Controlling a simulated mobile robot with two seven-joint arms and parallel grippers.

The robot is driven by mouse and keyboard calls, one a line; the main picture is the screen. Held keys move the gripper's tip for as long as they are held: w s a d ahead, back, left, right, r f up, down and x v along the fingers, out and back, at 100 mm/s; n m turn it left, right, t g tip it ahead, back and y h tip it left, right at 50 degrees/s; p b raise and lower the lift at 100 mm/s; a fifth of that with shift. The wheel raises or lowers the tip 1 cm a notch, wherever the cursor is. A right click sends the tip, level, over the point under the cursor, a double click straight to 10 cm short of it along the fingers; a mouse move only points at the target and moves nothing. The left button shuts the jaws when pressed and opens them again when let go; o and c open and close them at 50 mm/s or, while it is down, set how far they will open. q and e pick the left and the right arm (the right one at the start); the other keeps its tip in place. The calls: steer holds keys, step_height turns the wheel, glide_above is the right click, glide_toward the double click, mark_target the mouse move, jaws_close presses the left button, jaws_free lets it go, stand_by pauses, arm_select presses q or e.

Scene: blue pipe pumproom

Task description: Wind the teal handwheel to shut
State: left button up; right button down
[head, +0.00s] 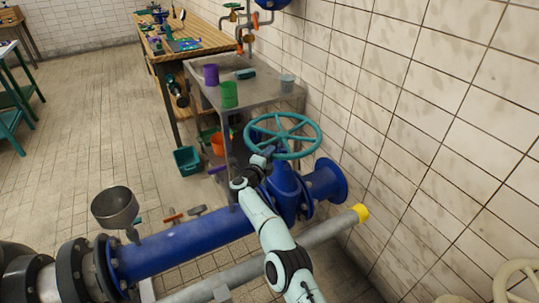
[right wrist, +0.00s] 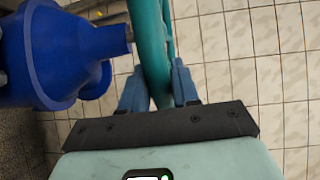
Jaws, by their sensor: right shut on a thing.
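The teal handwheel (head: 318,134) sits on top of the blue valve (head: 284,188) on the large blue pipe, right of centre in the head view. Its spokes and hub show. My right gripper (head: 266,156) is at the wheel's near left rim. In the right wrist view the teal rim (right wrist: 150,45) runs down between the two blue-grey fingers of the right gripper (right wrist: 160,88), which is shut on it. The blue valve body (right wrist: 75,50) shows beside it at the left. My left gripper is not in view.
A blue pipe (head: 190,248) and a grey pipe with a yellow cap (head: 360,213) run low in front. A grey cart (head: 262,97) with cups stands behind the wheel. The tiled wall (head: 430,130) is close at right.

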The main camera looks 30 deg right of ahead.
steer(key=shift+s+d+r, duration=0.1)
steer(key=shift+s+d, duration=0.1)
steer(key=c, duration=1)
jaws_free()
steer(key=shift+s, duration=0.1)
steer(key=shift+o, duration=0.2)
steer(key=shift+a, duration=0.1)
steer(key=shift+a, duration=0.1)
steer(key=f+v, duration=0.1)
steer(key=v, duration=1.2)
steer(key=shift+r+b, duration=0.4)
steer(key=shift+b, duration=0.05)
steer(key=shift+a, duration=0.1)
